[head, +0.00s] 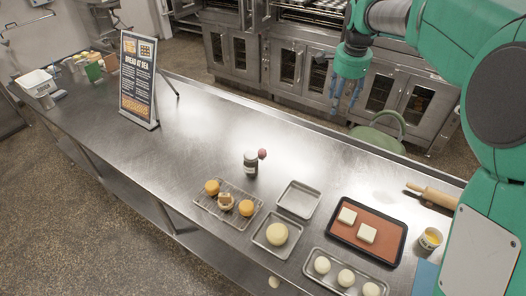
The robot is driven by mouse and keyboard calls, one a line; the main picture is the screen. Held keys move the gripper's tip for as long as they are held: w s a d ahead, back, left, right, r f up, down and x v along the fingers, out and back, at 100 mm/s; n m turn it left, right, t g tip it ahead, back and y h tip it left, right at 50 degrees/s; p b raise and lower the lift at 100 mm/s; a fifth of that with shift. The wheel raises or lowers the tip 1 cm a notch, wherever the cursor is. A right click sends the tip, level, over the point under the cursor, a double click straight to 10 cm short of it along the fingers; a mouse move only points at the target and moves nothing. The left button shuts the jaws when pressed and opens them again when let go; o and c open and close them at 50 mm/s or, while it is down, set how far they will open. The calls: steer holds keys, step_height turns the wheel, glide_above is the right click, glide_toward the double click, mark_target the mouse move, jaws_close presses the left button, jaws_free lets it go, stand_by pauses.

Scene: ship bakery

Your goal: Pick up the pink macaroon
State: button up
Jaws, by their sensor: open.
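The pink macaroon (262,153) is a small round thing near the middle of the steel counter. It shows at the upper right of a dark jar (250,168) with a pale label. I cannot tell whether it touches the jar or stands behind it. My gripper (343,106) is open and empty, with blue fingers pointing down. It appears high up near the far side of the counter, to the right of the macaroon and well apart from it.
A wire rack (222,213) with several buns stands in front of the jar. An empty tray (298,200), a dough tray (270,247) and a dark-rimmed baking tray (395,255) lie to the right. A sign (138,80) stands left. The counter (190,130) between sign and jar is clear.

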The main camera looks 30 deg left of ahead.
steer(key=w+a+f+m+g+p, duration=0.1)
steer(key=a+f, duration=0.5)
steer(key=a, duration=0.2)
steer(key=w+a+f+m+p, duration=0.1)
steer(key=w+a+f, duration=0.1)
steer(key=a+f, duration=0.5)
steer(key=m+h+p, duration=0.1)
glide_above(262, 149)
step_height(262, 149, down, 12)
steer(key=r, duration=0.1)
steer(key=shift+s+f+g, duration=0.15)
steer(key=shift+f+g, duration=0.1)
steer(key=shift+g, duration=0.15)
steer(key=shift+f, duration=4.3)
steer(key=shift+d+f+p, duration=0.1)
steer(key=shift+f+p, duration=0.25)
steer(key=shift+f, duration=2.25)
